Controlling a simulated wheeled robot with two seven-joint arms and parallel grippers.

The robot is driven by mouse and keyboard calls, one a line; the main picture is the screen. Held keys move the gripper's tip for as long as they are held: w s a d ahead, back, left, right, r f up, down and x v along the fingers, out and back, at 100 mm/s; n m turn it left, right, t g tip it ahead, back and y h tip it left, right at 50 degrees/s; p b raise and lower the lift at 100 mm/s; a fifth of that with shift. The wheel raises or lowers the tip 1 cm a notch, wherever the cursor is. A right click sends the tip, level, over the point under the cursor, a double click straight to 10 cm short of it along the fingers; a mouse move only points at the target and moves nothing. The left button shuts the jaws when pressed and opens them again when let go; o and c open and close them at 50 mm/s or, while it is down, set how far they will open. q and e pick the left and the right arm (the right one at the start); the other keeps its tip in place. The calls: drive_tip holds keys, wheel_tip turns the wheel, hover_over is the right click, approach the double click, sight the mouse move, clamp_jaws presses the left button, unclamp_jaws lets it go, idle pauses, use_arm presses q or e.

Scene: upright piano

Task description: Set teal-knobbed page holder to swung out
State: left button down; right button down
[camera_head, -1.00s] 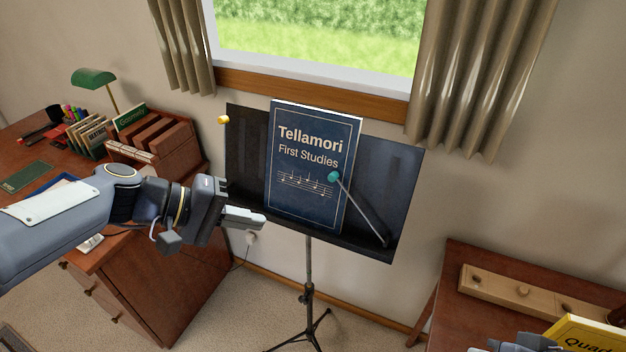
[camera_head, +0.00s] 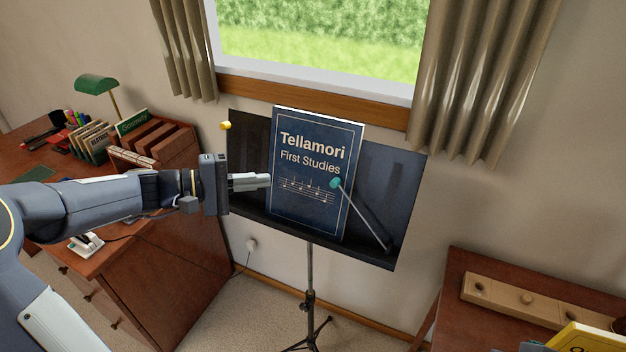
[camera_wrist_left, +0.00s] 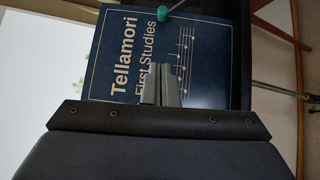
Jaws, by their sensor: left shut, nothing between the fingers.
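The teal-knobbed page holder (camera_head: 362,214) is a thin metal rod on the right side of the music stand. It slants up and left from the stand's lower right, and its teal knob (camera_head: 336,183) lies over the front of the blue book (camera_head: 308,150). The knob also shows at the top of the left wrist view (camera_wrist_left: 163,13). My left gripper (camera_head: 268,181) is shut and empty, at the book's left edge, to the left of the knob and apart from it. In the left wrist view its fingers (camera_wrist_left: 165,90) point at the book cover. My right gripper is not clearly in view.
The black music stand (camera_head: 398,180) holds the book upright. A yellow knob (camera_head: 226,125) sits at the stand's upper left. A desk (camera_head: 165,270) with a green lamp (camera_head: 95,83) stands left. A wooden table (camera_head: 455,300) with a yellow book (camera_head: 585,338) is at lower right.

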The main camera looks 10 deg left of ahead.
use_arm(q)
drive_tip(key=w+d+f+p, duration=0.1)
drive_tip(key=w+d+p, duration=0.2)
drive_tip(key=d, duration=0.8)
drive_tip(key=shift+s+d+r+m+g+y+b, duration=0.1)
drive_tip(key=shift+s+d+r+m+g+y, duration=0.2)
drive_tip(key=shift+d+r, duration=1.7)
drive_tip(key=shift+s+d+r+m+g+y+b, duration=0.2)
drive_tip(key=shift+d+r+m, duration=0.45)
drive_tip(key=shift+d, duration=2.55)
drive_tip(key=shift+s+d+r+m+g+y, duration=0.25)
drive_tip(key=shift+d+r, duration=1.35)
drive_tip(key=shift+d, duration=1)
